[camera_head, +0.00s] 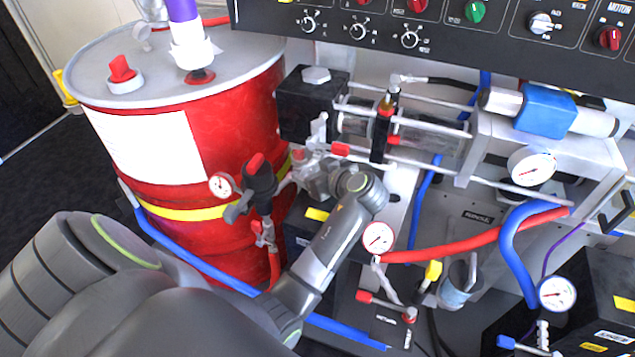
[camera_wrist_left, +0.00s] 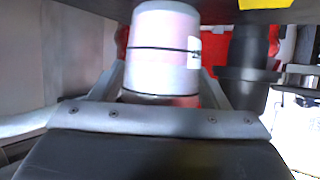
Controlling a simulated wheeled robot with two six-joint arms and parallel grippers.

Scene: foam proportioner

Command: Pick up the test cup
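The test cup (camera_wrist_left: 165,60) is a pale grey-white cylinder with black rings and a small label. In the left wrist view it fills the space between the two fingers of my left gripper (camera_wrist_left: 162,75), which lie close against both its sides. In the head view my left gripper (camera_head: 312,177) is beside the red drum, above a black box with a yellow label. There the gripper and fittings mostly hide the cup. I cannot tell whether the cup's end touches the dark surface beside it. My right gripper is not in view.
The red drum (camera_head: 240,120) stands to the left of the gripper. A black nozzle (camera_head: 260,184) and a small gauge (camera_head: 221,185) are close on its left. A black box (camera_head: 300,228) lies below. A red hose (camera_head: 470,243) and another gauge (camera_head: 378,238) are to the right.

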